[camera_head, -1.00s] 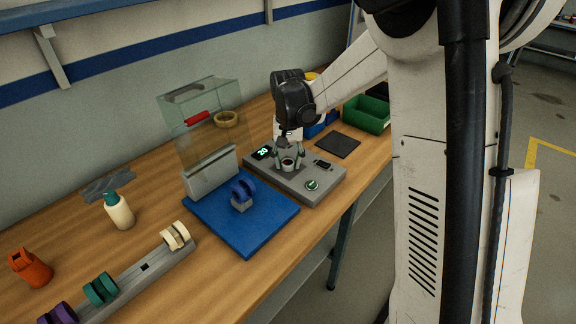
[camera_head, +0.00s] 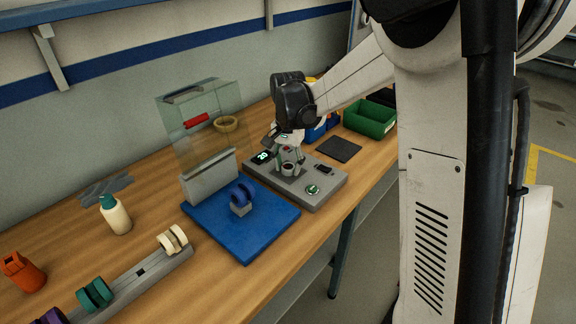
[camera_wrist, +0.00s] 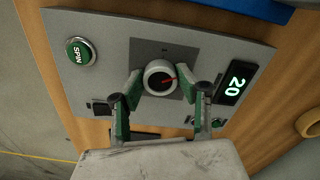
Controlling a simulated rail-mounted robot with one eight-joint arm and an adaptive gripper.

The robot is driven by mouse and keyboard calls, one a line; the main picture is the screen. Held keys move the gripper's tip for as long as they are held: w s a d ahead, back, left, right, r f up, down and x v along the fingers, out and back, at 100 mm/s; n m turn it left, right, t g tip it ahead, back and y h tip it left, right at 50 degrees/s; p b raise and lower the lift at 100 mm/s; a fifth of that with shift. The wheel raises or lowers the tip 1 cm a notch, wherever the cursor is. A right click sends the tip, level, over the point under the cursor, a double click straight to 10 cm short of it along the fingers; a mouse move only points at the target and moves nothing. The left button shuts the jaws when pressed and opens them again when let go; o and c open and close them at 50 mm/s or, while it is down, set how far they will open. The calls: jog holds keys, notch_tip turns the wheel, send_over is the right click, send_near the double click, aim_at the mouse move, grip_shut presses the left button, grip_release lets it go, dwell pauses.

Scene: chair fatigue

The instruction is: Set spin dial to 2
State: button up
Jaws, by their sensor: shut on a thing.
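In the wrist view the pointer aims right, toward the lit display (camera_wrist: 234,82), which reads 20. My gripper (camera_wrist: 160,83) is shut on the dial, one green-padded finger on each side. In the head view my gripper (camera_head: 288,160) reaches down over the dial (camera_head: 288,170), partly hiding the panel behind. The round green SPIN button (camera_wrist: 80,51) is on the same panel.
A dark mat (camera_head: 339,149) and a green bin (camera_head: 370,118) lie to the right. A rack of casters (camera_head: 140,275) is at front left.

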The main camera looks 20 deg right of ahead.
aim_at(288, 167)
jog(key=o, duration=1.1)
jog(key=shift+o, duration=0.2)
notch_tip(288, 167, up, 12)
jog(key=s+r+n+t, duration=0.2)
jog(key=s, duration=0.6)
jog(key=s+r+n+t, duration=0.2)
jog(key=s+r, duration=0.1)
jog(key=s, duration=0.5)
jog(key=s+f+n+t, duration=0.3)
jog(key=s+f, duration=0.2)
jog(key=s, duration=0.7)
jog(key=shift+s+f+n, duration=0.15)
jog(key=shift+n, duration=0.25)
